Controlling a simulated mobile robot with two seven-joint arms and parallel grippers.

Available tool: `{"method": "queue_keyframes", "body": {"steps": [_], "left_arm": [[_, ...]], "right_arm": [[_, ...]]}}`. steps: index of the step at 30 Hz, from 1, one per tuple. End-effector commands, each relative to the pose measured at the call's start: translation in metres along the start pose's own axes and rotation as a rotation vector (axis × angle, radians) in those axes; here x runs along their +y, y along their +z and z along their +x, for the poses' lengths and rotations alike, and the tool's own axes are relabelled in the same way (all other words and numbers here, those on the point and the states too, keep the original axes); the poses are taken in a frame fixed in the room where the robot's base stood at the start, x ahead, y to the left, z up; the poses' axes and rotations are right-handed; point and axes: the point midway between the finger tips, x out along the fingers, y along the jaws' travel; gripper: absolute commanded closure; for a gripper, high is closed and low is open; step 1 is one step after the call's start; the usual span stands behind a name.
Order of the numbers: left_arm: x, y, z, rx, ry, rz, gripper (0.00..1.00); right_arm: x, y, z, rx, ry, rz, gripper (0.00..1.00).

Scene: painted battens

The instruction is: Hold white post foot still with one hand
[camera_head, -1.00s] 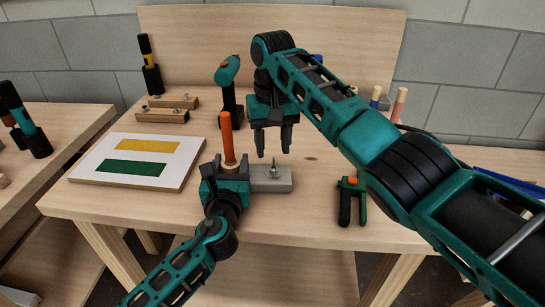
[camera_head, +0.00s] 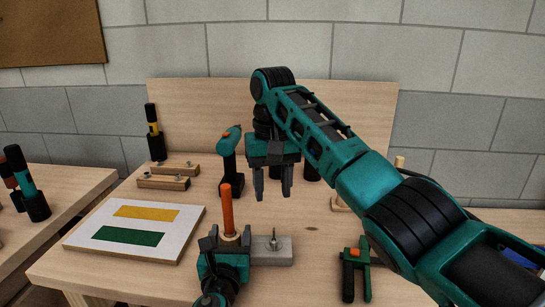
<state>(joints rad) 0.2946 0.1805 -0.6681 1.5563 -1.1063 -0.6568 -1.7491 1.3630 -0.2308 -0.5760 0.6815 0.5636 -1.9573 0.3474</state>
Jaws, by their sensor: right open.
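The white post foot, a pale grey-white block (camera_head: 279,257) with an upright metal bolt, lies on the workbench in the head view. My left gripper (camera_head: 225,240) is at its left end, with a finger on each side of an upright orange rod (camera_head: 227,212) in a tan collar. The gripper hides the block's left end, so I cannot tell whether the fingers press on it. My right gripper (camera_head: 272,194) hangs open and empty, above and behind the block in the picture, with its fingers pointing down.
A white board (camera_head: 187,236) with yellow and green patches lies left. Wooden battens (camera_head: 163,183) and a teal drill (camera_head: 229,160) are behind. A green-and-black tool (camera_head: 355,270) lies right of the block. A wooden panel (camera_head: 200,105) closes the bench's back.

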Motion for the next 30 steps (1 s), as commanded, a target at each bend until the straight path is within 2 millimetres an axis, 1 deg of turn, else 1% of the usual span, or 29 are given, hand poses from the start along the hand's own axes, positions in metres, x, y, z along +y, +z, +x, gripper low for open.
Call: {"method": "queue_keyframes", "body": {"steps": [1,5,12,16,20,27,30], "left_arm": [[0.000,0.000,0.000,0.000,0.000,0.000,0.30],[0.000,0.000,0.000,0.000,0.000,0.000,0.17],[0.000,0.000,0.000,0.000,0.000,0.000,0.17],[0.000,-0.001,-0.008,0.001,0.000,0.001,0.17],[0.000,-0.001,-0.028,0.002,-0.001,0.000,0.17],[0.000,-0.001,-0.080,0.003,-0.002,0.000,0.17],[0.000,-0.001,-0.098,0.003,-0.001,0.000,0.17]], "right_arm": [[0.000,0.000,0.000,0.000,0.000,0.000,0.54],[0.000,0.000,0.000,0.000,0.000,0.000,0.54],[0.000,0.000,0.000,0.000,0.000,0.000,0.54],[0.000,0.000,0.000,0.000,0.000,0.000,0.54],[0.000,0.000,0.000,0.000,0.000,0.000,0.54],[0.000,0.000,0.000,0.000,0.000,0.000,0.54],[0.000,0.000,0.000,0.000,0.000,0.000,0.54]]}}
